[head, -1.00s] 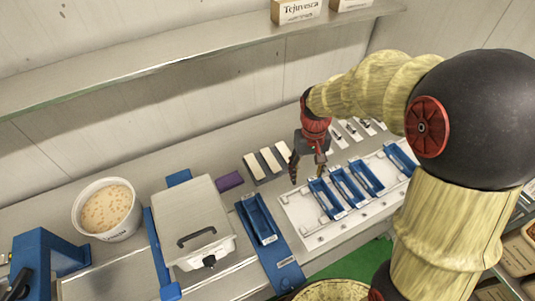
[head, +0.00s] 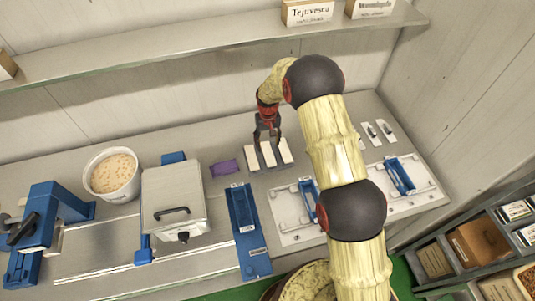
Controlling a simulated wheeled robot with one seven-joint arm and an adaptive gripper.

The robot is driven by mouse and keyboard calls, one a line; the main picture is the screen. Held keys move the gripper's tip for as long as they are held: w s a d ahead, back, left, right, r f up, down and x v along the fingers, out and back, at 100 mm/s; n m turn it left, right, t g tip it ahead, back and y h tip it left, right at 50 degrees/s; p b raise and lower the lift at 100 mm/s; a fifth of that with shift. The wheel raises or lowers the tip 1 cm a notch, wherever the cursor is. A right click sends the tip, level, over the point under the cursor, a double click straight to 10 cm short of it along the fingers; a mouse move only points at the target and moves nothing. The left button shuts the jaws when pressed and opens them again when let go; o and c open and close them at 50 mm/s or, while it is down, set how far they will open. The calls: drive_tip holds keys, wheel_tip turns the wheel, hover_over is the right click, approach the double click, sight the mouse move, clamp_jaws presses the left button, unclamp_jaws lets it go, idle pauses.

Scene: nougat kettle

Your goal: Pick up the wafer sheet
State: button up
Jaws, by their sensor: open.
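Pale, narrow wafer sheets lie side by side on a dark grey base on the counter near the back wall. The left sheet (head: 251,161), the middle sheet (head: 268,156) and the right sheet (head: 285,152) are visible. My gripper (head: 267,142) points down just over the far ends of the sheets, with its fingers apart and nothing between them. The fingers cover part of the sheets' far ends. I cannot tell whether a finger touches a sheet.
A purple block (head: 223,167) lies left of the sheets. A white board (head: 287,232) with blue holders is in front. A shelf (head: 200,52) runs above.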

sight(269, 156)
wheel_tip(269, 156, down, 2)
drive_tip(key=shift+a, duration=0.1)
drive_tip(key=shift+s+d+f+p, duration=0.15)
drive_tip(key=shift+f+p, duration=0.1)
drive_tip(key=shift+f, duration=0.6)
drive_tip(key=shift+d+f+p, duration=0.1)
drive_tip(key=shift+f+p, duration=0.15)
drive_tip(key=shift+f, duration=0.6)
drive_tip(key=shift+s+d+f+p, duration=0.15)
drive_tip(key=shift+f+p, duration=0.1)
drive_tip(key=shift+f, duration=0.6)
drive_tip(key=shift+c, duration=0.2)
drive_tip(key=c, duration=0.7)
drive_tip(key=shift+c, duration=0.4)
